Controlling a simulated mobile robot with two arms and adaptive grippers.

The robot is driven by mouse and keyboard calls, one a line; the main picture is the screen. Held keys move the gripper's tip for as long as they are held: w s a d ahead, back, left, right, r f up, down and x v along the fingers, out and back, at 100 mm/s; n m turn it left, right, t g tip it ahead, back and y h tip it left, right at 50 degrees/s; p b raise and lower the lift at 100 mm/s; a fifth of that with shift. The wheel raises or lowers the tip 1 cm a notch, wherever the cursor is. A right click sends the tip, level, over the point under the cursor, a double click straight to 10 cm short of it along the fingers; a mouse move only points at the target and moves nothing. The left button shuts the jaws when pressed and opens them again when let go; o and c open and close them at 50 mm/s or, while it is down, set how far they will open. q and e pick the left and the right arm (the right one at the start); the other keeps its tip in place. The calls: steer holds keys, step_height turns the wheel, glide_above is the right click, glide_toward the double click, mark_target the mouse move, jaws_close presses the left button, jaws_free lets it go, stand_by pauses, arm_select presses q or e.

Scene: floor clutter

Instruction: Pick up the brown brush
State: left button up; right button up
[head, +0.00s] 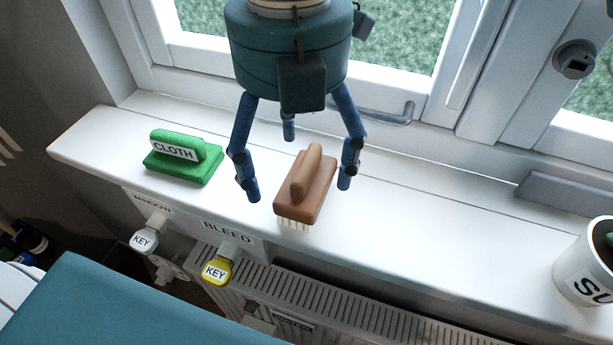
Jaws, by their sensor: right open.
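The brown brush (311,186) lies on the white window sill, its pale bristles downward at the sill's front edge and its raised handle on top. My right gripper (296,175) hangs over the sill with its blue fingers spread open. One finger is left of the brush, one is right of it, and a third shows behind it. The fingers look apart from the brush; whether any touches cannot be told. My left gripper is not in view.
A green block labelled CLOTH (183,156) lies left on the sill. A window handle (385,115) is behind. Below hang a white key (146,238) and a yellow key (217,268) above a radiator (345,305). A white pot (588,265) stands at right. The sill between brush and pot is clear.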

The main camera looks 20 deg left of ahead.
steer(key=shift+s+d+f+p, duration=0.1)
steer(key=shift+f+p, duration=0.1)
steer(key=shift+f, duration=0.4)
steer(key=shift+d+f+p, duration=0.1)
steer(key=shift+f+p, duration=0.05)
steer(key=shift+f, duration=0.9)
steer(key=shift+a, duration=0.1)
steer(key=shift+c, duration=0.2)
steer(key=c, duration=1.4)
steer(key=shift+o, duration=0.2)
steer(key=shift+r, duration=0.1)
